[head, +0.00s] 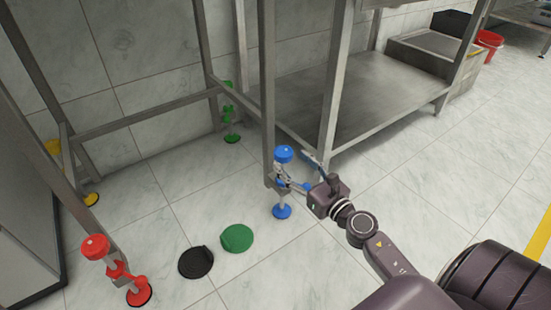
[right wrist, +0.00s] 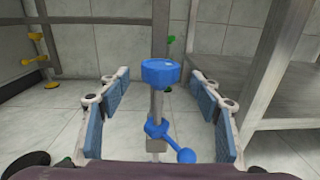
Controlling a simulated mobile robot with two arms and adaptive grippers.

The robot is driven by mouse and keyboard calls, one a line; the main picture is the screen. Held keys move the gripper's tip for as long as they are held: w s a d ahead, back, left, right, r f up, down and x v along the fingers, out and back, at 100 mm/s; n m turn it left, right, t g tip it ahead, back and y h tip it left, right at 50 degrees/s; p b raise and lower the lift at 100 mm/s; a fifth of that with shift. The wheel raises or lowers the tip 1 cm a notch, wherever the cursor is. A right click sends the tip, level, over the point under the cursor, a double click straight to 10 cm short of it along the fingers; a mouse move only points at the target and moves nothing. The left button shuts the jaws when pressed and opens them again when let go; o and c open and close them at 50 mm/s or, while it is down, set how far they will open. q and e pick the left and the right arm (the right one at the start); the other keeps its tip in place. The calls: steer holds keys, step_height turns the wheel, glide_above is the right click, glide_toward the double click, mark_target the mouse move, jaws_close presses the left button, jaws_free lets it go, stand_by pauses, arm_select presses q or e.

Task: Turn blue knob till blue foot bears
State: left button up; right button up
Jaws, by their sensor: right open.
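The blue knob (head: 284,154) is a round cap at the top of the adjuster on a steel table leg. In the right wrist view the blue knob (right wrist: 160,72) stands ahead, centred between the spread fingers. A blue collar (right wrist: 156,129) and a ball-ended lever (right wrist: 186,156) sit below it. The blue foot (head: 282,211) is a disc at the bottom of the adjuster; whether it touches the floor cannot be told. It is hidden in the wrist view. My right gripper (head: 298,173) is open and empty beside the adjuster. My left gripper is not in view.
A red adjuster (head: 117,268) stands at the lower left, a green one (head: 230,115) at the back, a yellow one (head: 91,198) at the left. Black (head: 195,262) and green (head: 237,238) discs lie on the floor. A steel shelf (head: 365,95) stands right.

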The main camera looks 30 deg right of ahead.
mark_target(282, 153)
steer(key=w, duration=0.5)
steer(key=shift+w+a, duration=0.1)
steer(key=shift+w, duration=0.25)
